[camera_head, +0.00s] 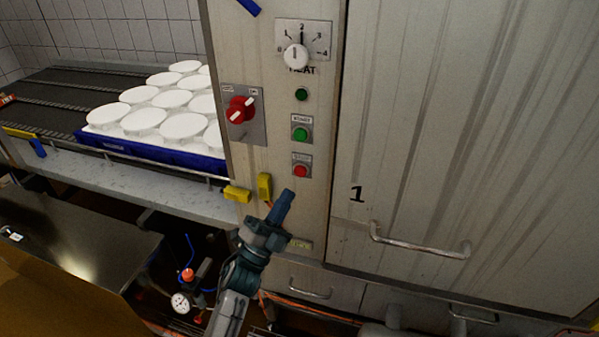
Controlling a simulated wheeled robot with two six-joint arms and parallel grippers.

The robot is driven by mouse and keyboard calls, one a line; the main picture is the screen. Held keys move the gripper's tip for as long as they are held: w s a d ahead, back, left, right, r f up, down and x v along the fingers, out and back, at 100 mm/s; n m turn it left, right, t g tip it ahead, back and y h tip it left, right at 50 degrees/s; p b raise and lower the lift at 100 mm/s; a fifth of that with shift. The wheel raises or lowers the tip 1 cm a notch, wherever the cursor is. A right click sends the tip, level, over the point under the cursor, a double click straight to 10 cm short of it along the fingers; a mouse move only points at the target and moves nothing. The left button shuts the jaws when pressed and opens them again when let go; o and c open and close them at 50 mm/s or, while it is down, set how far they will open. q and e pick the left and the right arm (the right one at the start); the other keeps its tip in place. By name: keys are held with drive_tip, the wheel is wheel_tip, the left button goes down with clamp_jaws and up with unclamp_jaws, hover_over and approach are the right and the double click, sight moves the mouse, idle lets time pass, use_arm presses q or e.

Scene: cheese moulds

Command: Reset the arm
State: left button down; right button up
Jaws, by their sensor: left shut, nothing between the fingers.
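My left gripper (286,198) is shut and empty. Its blue fingertips point up in front of the lower part of the machine's control panel (270,130), just below the red button (301,171). Whether the tips touch the panel, I cannot tell. My left arm comes up from the bottom of the view. My right gripper is not in view.
The panel carries a green button (301,134), a red rotary switch (240,109) and a white heat knob (296,56). A door with a handle (420,246) is on the right. White moulds (143,121) sit in a blue tray (150,153) on the conveyor at left.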

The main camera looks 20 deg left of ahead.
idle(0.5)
use_arm(q)
drive_tip(key=w+a+f+n+g+y, duration=0.15)
drive_tip(key=f+n+y, duration=0.25)
drive_tip(key=f, duration=0.6)
drive_tip(key=w+a+f+n+g+y, duration=0.1)
drive_tip(key=a+f+n+g+y, duration=0.2)
drive_tip(key=f, duration=0.8)
drive_tip(key=s+a+f+n+g+y+b, duration=0.1)
drive_tip(key=s+f+n+g+y, duration=0.2)
drive_tip(key=f, duration=0.9)
drive_tip(key=s+a+f+n+g+b, duration=0.1)
drive_tip(key=s+a+f+n+g, duration=0.3)
drive_tip(key=f, duration=0.8)
drive_tip(key=s+a+f+n+g+y, duration=0.1)
drive_tip(key=s+f+n+g, duration=0.3)
drive_tip(key=s+f, duration=1.45)
drive_tip(key=s+a+f+n+g, duration=0.1)
drive_tip(key=s+f+g, duration=0.2)
drive_tip(key=s, duration=0.9)
drive_tip(key=s+a+f+n+g, duration=0.1)
drive_tip(key=s+f+g, duration=0.3)
drive_tip(key=s, duration=0.8)
wheel_tip(320, 180, down, 3)
drive_tip(key=shift+a+r+y+b, duration=0.15)
drive_tip(key=shift+a+y+b, duration=0.25)
drive_tip(key=shift+a, duration=0.3)
